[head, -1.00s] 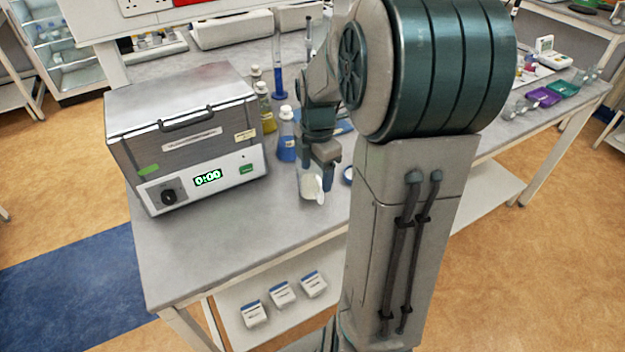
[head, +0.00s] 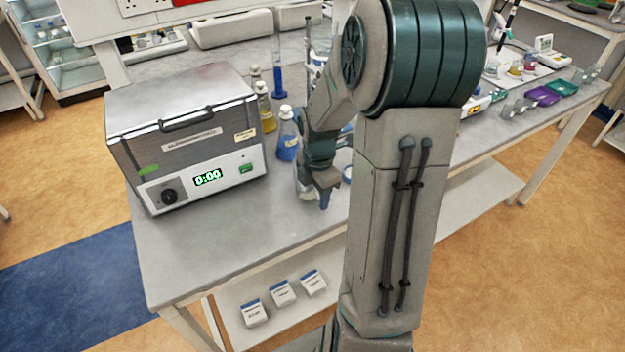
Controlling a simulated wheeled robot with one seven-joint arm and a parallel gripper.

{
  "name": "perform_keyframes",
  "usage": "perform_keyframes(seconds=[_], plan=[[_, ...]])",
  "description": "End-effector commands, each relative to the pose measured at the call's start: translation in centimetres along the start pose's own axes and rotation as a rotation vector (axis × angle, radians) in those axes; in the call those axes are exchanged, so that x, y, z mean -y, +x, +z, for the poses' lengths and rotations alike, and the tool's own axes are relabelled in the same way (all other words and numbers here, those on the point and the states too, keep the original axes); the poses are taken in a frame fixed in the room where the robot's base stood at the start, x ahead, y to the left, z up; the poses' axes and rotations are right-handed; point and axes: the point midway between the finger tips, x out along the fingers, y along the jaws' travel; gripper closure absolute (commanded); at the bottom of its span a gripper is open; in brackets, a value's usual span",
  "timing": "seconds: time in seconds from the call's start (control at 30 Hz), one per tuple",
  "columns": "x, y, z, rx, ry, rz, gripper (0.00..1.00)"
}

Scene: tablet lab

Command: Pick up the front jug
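A small clear and whitish vessel, which looks like the front jug (head: 306,194), stands on the grey bench near its front edge. My gripper (head: 318,192) is right over and around the jug's upper right side and hides much of it. One finger shows in front of the jug, pointing down; the other is mostly hidden. I cannot tell whether the fingers touch the jug or how far apart they are.
A water bath (head: 190,140) with a 0:00 display stands to the left. A blue-filled bottle (head: 288,135) and a yellow-filled bottle (head: 265,110) stand behind the jug. Small boxes (head: 283,292) lie on the shelf below. The bench front-left is clear.

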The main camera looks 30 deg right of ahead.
Motion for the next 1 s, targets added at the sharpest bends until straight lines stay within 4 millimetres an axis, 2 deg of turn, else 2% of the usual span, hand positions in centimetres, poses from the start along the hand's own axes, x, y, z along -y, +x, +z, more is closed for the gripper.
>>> perform_keyframes(seconds=[0.03, 0.1, 0.63, 1.0], plan=[[0.0, 0.0, 0.0, 0.0, 0.0, 0.0, 0.72], [0.0, 0.0, 0.0, 0.0, 0.0, 0.0, 0.9], [0.0, -0.5, 0.0, 0.0, 0.0, 0.001, 0.91], [-0.1, -3.6, 0.0, 0.002, 0.0, 0.003, 0.91]])
